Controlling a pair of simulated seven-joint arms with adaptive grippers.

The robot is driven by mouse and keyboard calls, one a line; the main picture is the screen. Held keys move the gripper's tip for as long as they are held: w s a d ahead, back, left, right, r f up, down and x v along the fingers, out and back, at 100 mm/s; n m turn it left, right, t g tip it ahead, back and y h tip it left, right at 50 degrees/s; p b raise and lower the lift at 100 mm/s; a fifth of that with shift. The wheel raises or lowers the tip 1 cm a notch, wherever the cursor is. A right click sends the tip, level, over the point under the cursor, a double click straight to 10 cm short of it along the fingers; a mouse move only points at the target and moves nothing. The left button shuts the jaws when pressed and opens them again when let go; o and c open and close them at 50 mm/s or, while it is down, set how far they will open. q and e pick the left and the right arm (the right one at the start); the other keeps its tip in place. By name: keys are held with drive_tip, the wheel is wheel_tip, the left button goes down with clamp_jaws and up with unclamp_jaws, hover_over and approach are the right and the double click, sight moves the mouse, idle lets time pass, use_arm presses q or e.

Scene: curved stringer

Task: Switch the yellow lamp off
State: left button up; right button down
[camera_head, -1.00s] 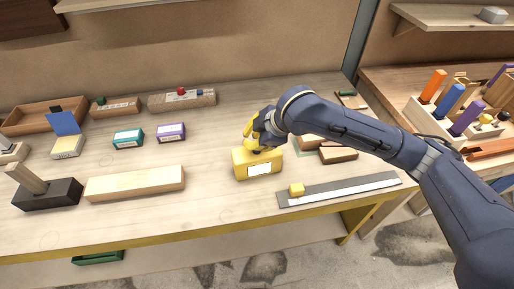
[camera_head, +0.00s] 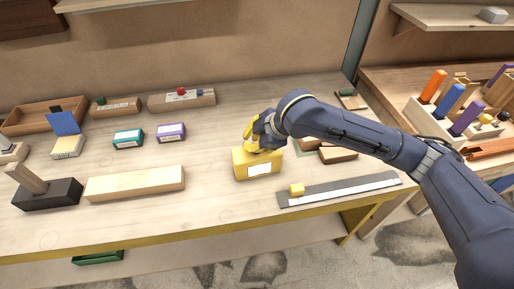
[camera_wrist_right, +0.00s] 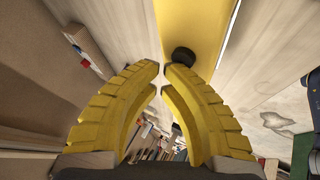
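A yellow box (camera_head: 241,171) with a bright white panel (camera_head: 260,169) on its front stands on the workbench in the head view. I take it for the yellow lamp; whether it is lit I cannot tell. In the right wrist view its yellow surface (camera_wrist_right: 192,20) carries a round black knob (camera_wrist_right: 183,56). My right gripper (camera_head: 251,146) has yellow fingers and is just above the box top. In the wrist view its fingertips (camera_wrist_right: 161,70) nearly meet, with nothing between them, close beside the knob. Contact is unclear. My left gripper is in neither view.
A dark track (camera_head: 340,188) with a yellow slider block (camera_head: 296,190) lies right of the box. A long pale wood block (camera_head: 135,184) and small teal (camera_head: 128,139) and purple (camera_head: 171,132) boxes stand to the left. My right arm hides brown blocks behind it. The bench between is clear.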

drive_tip(key=shift+f, duration=0.2)
drive_tip(key=shift+r, duration=0.15)
idle(0.3)
drive_tip(key=shift+r, duration=0.55)
drive_tip(key=shift+r, duration=0.1)
drive_tip(key=shift+r, duration=2.9)
